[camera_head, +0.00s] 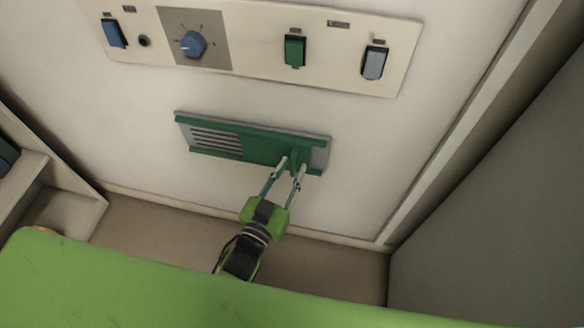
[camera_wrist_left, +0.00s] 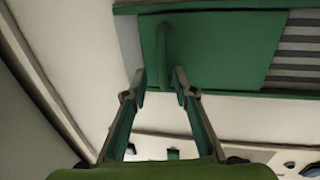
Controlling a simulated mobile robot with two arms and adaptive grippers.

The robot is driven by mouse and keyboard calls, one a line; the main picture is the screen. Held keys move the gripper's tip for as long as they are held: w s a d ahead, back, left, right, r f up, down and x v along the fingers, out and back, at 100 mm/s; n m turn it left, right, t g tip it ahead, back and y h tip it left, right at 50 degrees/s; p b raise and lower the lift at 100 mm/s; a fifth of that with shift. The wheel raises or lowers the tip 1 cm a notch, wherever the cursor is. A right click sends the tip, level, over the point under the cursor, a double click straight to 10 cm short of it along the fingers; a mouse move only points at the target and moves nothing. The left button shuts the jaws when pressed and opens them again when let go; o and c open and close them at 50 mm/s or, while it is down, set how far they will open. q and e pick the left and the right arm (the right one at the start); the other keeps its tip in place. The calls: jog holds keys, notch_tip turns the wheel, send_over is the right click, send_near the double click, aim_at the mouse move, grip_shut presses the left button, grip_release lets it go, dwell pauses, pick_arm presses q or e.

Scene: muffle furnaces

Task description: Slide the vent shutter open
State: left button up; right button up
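The vent (camera_head: 180,117) is a green-framed panel low on the white furnace front. Its green shutter plate (camera_head: 258,149) covers the middle and right part, with grey slats (camera_head: 215,138) bare at the left and a narrow grey strip at the right end. The shutter's upright green handle (camera_head: 296,155) stands near the plate's right edge. In the left wrist view the handle (camera_wrist_left: 163,45) lies ahead of and between the fingertips. My left gripper (camera_head: 291,166) is open, its fingers to either side of the handle's lower end; contact cannot be told. My right gripper is out of view.
Above the vent is a cream control panel (camera_head: 270,75) with a blue knob (camera_head: 193,44) and several switches. A shelf unit (camera_head: 70,200) stands at the left and a grey surface (camera_head: 500,210) at the right.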

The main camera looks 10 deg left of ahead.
pick_arm(q)
jog(key=v, duration=1.1)
jog(key=shift+s, duration=0.2)
